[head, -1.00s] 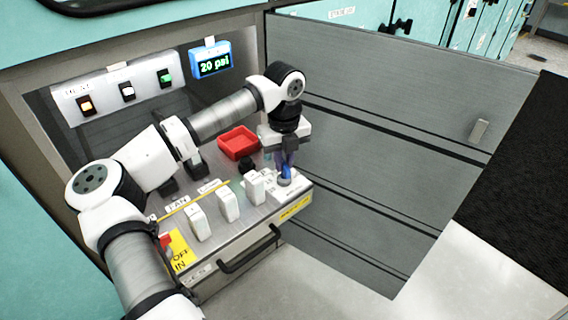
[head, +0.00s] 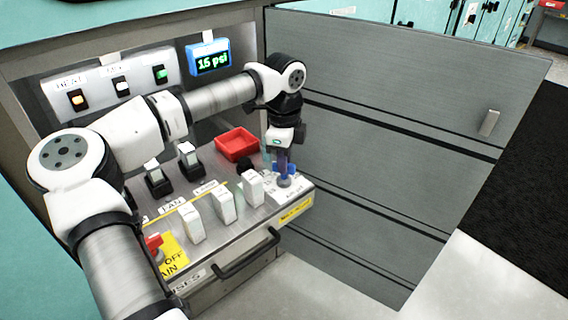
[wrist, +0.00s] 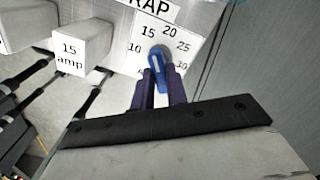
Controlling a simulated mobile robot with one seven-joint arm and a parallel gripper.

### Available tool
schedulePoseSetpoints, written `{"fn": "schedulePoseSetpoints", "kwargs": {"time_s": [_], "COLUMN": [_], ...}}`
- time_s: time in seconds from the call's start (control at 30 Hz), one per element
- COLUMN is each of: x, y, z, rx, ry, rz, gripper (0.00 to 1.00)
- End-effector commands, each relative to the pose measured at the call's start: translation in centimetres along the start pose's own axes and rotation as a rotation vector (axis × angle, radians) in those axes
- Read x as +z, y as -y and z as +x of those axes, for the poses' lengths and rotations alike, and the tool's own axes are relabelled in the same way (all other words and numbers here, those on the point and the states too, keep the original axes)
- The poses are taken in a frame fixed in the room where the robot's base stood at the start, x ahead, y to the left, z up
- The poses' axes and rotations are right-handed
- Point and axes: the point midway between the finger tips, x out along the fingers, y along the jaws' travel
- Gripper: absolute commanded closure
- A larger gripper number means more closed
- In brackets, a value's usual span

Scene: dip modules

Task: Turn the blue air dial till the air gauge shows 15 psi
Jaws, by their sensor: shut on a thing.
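The blue air dial (wrist: 156,62) sits on a white plate marked 10 to 30 in the wrist view. Its upper end points up and slightly left, roughly toward the 15 side. In the head view the dial (head: 284,170) is at the right end of the panel. My gripper (head: 284,172) points down over it, its dark fingers (wrist: 158,88) shut on the dial's lever from both sides. The fingers hide part of the lever. The blue-framed air gauge (head: 209,60) on the back wall reads 15 psi in green digits.
White fuse blocks (head: 222,205) stand left of the dial, one marked 15 amp (wrist: 80,48). A grey panel wall (head: 380,150) stands close on the right. A drawer handle (head: 246,254) is below.

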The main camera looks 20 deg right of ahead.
Motion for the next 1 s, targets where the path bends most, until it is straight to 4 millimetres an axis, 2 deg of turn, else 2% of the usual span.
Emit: {"fn": "schedulePoseSetpoints", "kwargs": {"time_s": [0.4, 0.9, 0.93, 1.0], "x": [0.08, 0.07, 0.07, 0.07], "y": [0.09, 0.07, 0.07, 0.07], "z": [-0.09, -0.16, -0.16, -0.14], "rx": [-0.004, -0.003, -0.003, -0.003], "ry": [0.001, 0.000, 0.000, 0.001], "rz": [-0.168, -0.185, -0.185, -0.184], "gripper": [1.00, 1.00, 0.84, 0.75]}}
